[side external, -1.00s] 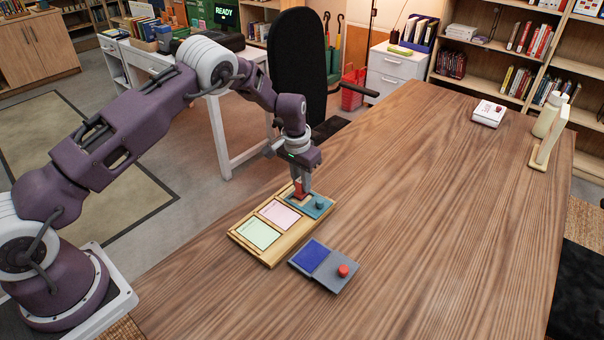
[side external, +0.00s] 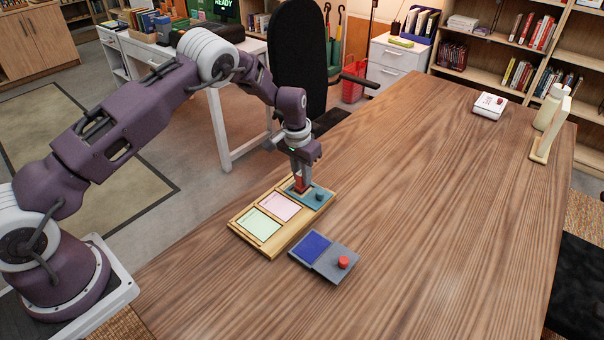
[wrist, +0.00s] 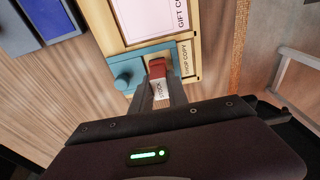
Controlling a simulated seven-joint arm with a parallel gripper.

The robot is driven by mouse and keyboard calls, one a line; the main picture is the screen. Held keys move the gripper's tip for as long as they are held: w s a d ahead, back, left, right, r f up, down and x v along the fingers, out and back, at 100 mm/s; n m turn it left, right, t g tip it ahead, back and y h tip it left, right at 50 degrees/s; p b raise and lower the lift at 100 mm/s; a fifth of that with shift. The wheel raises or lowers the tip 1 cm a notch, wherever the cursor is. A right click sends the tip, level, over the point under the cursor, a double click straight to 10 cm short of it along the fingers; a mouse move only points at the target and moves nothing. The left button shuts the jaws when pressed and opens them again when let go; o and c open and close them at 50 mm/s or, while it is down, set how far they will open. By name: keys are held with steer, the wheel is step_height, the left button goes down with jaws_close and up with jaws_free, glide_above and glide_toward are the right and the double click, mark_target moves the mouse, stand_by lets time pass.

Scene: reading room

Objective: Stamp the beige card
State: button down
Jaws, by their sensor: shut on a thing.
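My gripper (side external: 301,170) is shut on a red stamp (wrist: 157,69) with a white label reading "STOCK". It holds the stamp low at the far end of a wooden tray (side external: 268,252). A teal plate (side external: 322,203) with a round knob lies there, beside and around the stamp's foot. In the wrist view, a beige strip lettered "SHOP COPY" (wrist: 186,60) shows at the plate's edge; the plate and stamp hide the rest of that card. I cannot tell whether the stamp touches it. An open ink pad (side external: 312,245), blue with a red-knobbed grey lid, lies beside the tray.
The tray also holds a pink card (side external: 279,207) and a green card (side external: 260,224). A white box with a red button (side external: 490,106), a cream bottle (side external: 548,108) and an upright wooden stand (side external: 545,145) are far right. The table's middle is clear.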

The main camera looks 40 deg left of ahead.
steer(key=shift+f, duration=0.4)
stand_by(0.6)
steer(key=shift+r, duration=3.55)
